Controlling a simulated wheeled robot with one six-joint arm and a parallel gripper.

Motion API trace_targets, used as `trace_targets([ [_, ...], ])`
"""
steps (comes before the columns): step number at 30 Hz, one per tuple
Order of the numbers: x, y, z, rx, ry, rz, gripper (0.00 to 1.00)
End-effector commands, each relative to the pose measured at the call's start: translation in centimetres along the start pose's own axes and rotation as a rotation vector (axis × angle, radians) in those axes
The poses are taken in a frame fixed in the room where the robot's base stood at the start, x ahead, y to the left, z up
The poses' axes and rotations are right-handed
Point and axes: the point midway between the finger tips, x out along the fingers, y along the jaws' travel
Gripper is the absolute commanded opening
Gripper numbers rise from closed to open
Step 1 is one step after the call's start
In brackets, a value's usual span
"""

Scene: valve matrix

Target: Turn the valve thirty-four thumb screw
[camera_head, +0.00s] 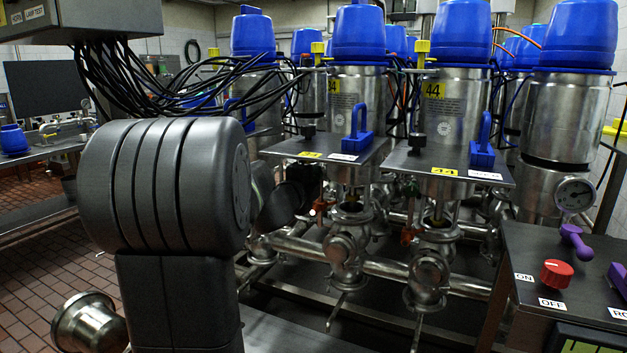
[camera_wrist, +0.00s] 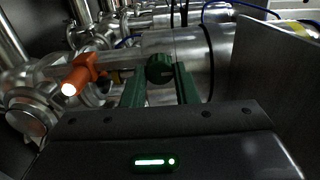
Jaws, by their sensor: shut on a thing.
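The thumb screw (camera_wrist: 159,67) is a small dark green ridged knob beside a steel cylinder in the wrist view. My gripper (camera_wrist: 161,80) has its two green fingers on either side of the knob and is shut on it. In the head view, my dark wrist parts reach in beneath the plate labelled 34 (camera_head: 335,149). The thumb screw and my fingertips are hidden there. The valve thirty-four body (camera_head: 348,97) is a steel cylinder with a blue cap, above that plate.
An orange handle (camera_wrist: 82,74) sticks out left of my fingers. A grey panel (camera_wrist: 277,62) stands close on the right. Valve 44 (camera_head: 440,105) and its plate are to the right. A control box (camera_head: 590,285) with a red knob stands at front right. Steel pipes run below.

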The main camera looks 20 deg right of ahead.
Motion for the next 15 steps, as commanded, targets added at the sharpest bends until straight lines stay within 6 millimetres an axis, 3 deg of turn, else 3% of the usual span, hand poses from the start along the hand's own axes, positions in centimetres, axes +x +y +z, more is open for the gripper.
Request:
trace_targets([
  [4,-0.01,0.07,-0.01,0.001,0.001,0.001,0.04],
  [5,-0.01,0.08,-0.01,0.001,0.001,0.001,0.32],
  [7,-0.01,0.07,-0.01,0.001,0.001,0.001,0.46],
  [15,-0.02,0.03,0.0,0.0,0.0,0.0,0.48],
])
